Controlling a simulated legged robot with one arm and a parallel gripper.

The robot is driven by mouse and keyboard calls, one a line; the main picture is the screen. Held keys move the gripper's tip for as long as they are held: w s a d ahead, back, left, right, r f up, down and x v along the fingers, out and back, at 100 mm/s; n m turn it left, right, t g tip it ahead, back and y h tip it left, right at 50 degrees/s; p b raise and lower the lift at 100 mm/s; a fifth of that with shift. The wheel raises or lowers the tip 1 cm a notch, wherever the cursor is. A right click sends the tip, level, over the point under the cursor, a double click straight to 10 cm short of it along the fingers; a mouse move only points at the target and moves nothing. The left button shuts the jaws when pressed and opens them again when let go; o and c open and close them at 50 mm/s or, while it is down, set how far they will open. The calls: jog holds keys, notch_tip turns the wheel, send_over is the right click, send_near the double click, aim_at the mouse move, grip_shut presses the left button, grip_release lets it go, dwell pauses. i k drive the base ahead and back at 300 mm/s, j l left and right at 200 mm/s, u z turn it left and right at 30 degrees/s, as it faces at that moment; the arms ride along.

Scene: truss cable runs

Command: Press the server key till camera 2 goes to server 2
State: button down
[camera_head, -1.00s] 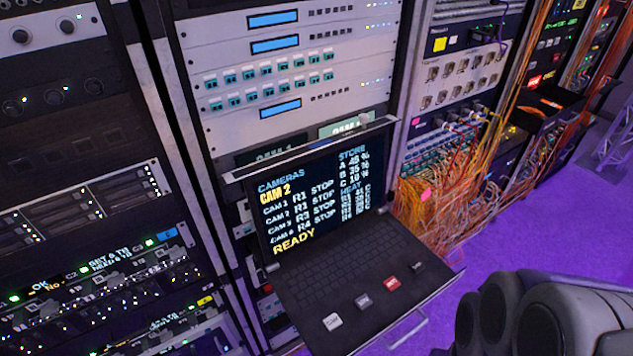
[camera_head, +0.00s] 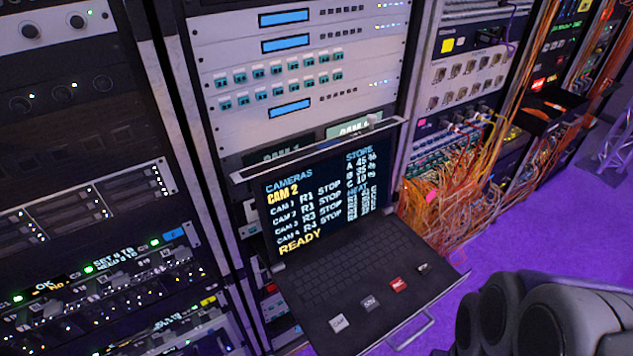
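The console screen (camera_head: 318,205) stands open in the rack. Its heading reads CAMERAS with CAM 2 in yellow below. The CAM 2 row seems to read R1 STOP, and the bottom line reads READY. On the keyboard deck (camera_head: 345,277) in front of it are a white key (camera_head: 338,323), a grey key (camera_head: 369,303), a red key (camera_head: 398,285) and a dark key (camera_head: 423,268). Their labels are too small to read, so I cannot tell which is the server key. My gripper is not in view; grey rounded arm parts, apparently mine, fill the lower right.
A metal handle (camera_head: 409,331) runs along the drawer's front edge. Orange cables (camera_head: 445,205) hang from the rack right of the screen. A dark rack of lit equipment (camera_head: 85,200) stands at the left. Purple floor (camera_head: 520,235) is open at the right.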

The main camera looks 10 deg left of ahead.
aim_at(369, 303)
jog(key=k+l+u, duration=0.25)
jog(key=u, duration=0.2)
jog(key=k+l+u, duration=0.25)
jog(key=l+u, duration=0.2)
